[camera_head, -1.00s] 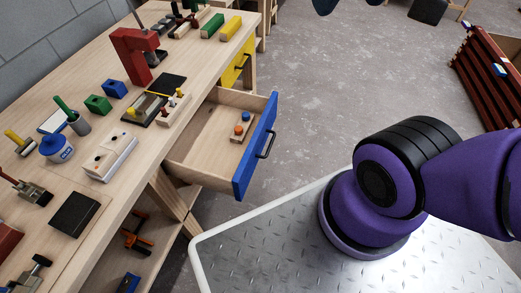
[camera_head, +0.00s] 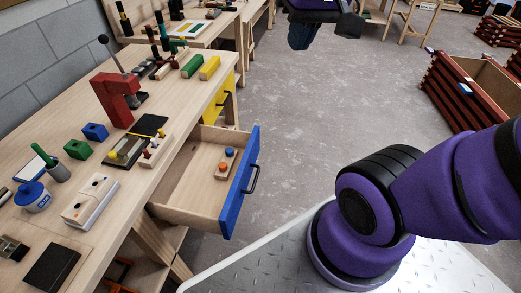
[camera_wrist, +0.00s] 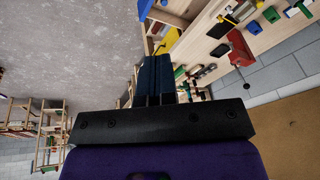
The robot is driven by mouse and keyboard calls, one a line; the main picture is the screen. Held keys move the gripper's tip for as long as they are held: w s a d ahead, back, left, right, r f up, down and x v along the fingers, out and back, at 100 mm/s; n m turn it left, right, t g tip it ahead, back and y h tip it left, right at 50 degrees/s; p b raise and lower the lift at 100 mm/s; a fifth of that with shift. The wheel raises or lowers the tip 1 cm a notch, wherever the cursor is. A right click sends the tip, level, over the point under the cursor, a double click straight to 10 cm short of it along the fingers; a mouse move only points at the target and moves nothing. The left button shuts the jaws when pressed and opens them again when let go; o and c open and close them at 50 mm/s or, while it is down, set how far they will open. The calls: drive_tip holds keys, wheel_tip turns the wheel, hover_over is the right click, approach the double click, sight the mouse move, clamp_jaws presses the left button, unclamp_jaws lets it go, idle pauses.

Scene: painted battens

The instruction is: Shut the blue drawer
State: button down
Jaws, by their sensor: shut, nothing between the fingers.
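The blue drawer (camera_head: 238,184) stands pulled out from the workbench in the head view, with a black handle (camera_head: 251,178) on its blue front. Inside it lies a small wooden block with orange and blue knobs (camera_head: 226,163). My gripper (camera_head: 300,37) hangs at the top of the head view, above the floor and well apart from the drawer. In the wrist view my gripper's fingers (camera_wrist: 155,75) lie side by side, shut and empty. A blue edge at the top of the wrist view (camera_wrist: 146,8) may be the drawer front.
A yellow drawer (camera_head: 222,102) sits beyond the blue one. The workbench top (camera_head: 60,140) carries a red press (camera_head: 112,100), colored blocks and tools. Wooden crates (camera_head: 470,90) stand at the right. The grey floor (camera_head: 310,110) between is clear.

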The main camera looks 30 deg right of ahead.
sight(205, 132)
drive_tip(key=w+d+f+m+g+y, duration=0.1)
drive_tip(key=w+d+f+m+y, duration=0.45)
drive_tip(key=w+f, duration=0.6)
drive_tip(key=w+d+f+m+g+y, duration=0.2)
drive_tip(key=w+d+f+m+y, duration=0.35)
drive_tip(key=w+f, duration=0.55)
drive_tip(key=s+d+f+m+t, duration=0.1)
drive_tip(key=d+f+m+t, duration=0.35)
drive_tip(key=f, duration=0.65)
drive_tip(key=s+d+f+m+t, duration=0.1)
drive_tip(key=d+f+m+t, duration=0.3)
drive_tip(key=f, duration=0.8)
drive_tip(key=s+d+f+m+t, duration=0.1)
drive_tip(key=d+f+m+t, duration=0.4)
drive_tip(key=f, duration=0.6)
drive_tip(key=w+a+m, duration=0.1)
drive_tip(key=w+a, duration=0.9)
drive_tip(key=a, duration=0.1)
drive_tip(key=shift+a+g+y, duration=0.4)
drive_tip(key=shift+g, duration=0.05)
drive_tip(key=shift+f, duration=0.1)
drive_tip(key=x, duration=2.6)
drive_tip(key=shift+w+a+f, duration=0.1)
drive_tip(key=shift+w+a, duration=0.05)
drive_tip(key=shift+a, duration=0.1)
drive_tip(key=shift+w+a, duration=0.15)
drive_tip(key=shift+w, duration=0.05)
